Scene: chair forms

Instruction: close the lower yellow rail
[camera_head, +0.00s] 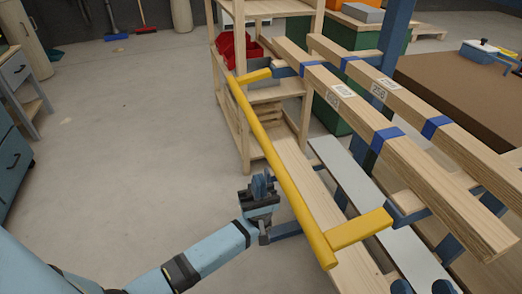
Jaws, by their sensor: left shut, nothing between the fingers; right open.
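One yellow rail (272,160) is in view, a long bar with a short yellow arm at each end. The arms reach right to blue brackets on a rack of wooden beams, so the bar stands out to the left of the rack. My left gripper (262,183) is shut and empty, just left of the bar's middle; I cannot tell whether it touches it. My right gripper (422,287) shows only as two dark blue fingertips at the bottom edge, apart and empty, right of the rail's near end.
Labelled wooden beams (345,98) with blue bands lie right of the rail. A wooden shelf (245,125) with red bins (236,48) stands behind its far end. A pale board (350,180) lies below the beams. The floor (130,120) at left is clear, with blue cabinets (12,165) at its edge.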

